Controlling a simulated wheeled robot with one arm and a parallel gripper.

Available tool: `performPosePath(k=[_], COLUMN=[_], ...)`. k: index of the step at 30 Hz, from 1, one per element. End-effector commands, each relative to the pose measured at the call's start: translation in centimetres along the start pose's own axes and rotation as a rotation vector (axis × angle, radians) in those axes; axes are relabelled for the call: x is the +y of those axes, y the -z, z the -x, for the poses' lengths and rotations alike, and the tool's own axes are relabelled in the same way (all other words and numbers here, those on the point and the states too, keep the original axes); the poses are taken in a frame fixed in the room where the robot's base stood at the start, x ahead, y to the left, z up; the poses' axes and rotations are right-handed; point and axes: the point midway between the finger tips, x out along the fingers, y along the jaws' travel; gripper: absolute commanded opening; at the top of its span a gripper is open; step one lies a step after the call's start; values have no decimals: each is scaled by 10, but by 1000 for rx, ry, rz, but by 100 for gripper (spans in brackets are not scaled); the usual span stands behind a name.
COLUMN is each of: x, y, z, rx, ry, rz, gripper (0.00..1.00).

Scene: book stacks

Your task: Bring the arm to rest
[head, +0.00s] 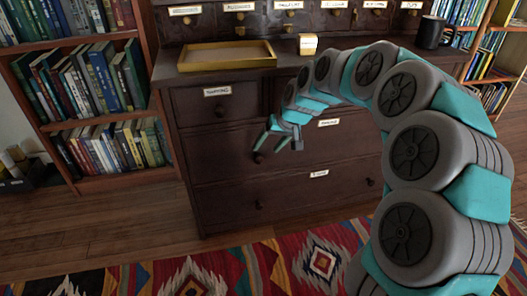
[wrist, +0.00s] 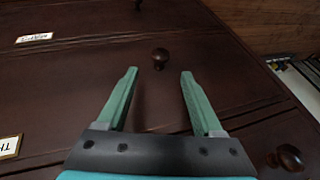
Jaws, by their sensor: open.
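My gripper (head: 279,137) hangs in front of the dark wooden drawer cabinet (head: 225,165) at the end of my curved grey and teal arm. In the wrist view my gripper (wrist: 156,82) shows two green fingers spread apart with nothing between them. A round drawer knob (wrist: 160,57) lies just beyond the fingertips in that view, apart from them. The arm hides much of the right part of the cabinet in the head view.
On the cabinet top stand a shallow yellow-edged tray (head: 226,66), a small cream labelled block (head: 308,44) and a dark mug (head: 431,32). Bookshelves (head: 90,90) flank the cabinet. A patterned rug (head: 240,268) lies on the wooden floor in front.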

Motion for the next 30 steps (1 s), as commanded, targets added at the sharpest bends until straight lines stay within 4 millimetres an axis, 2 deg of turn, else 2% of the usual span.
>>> performPosePath(k=[3, 13, 17, 20, 22, 29, 30], x=[0, 0, -6, -14, -20, -22, -21], y=[0, -2, -14, -40, -64, -156, -174], z=[11, 14, 32, 58, 80, 146, 156], rx=[-1, -3, -22, -60, -94, -220, -244], ry=[0, -1, -4, -17, -31, -110, -126], rz=[-1, 0, 7, 17, 22, 9, 1], gripper=[68, 68, 68, 68, 68, 68, 68])
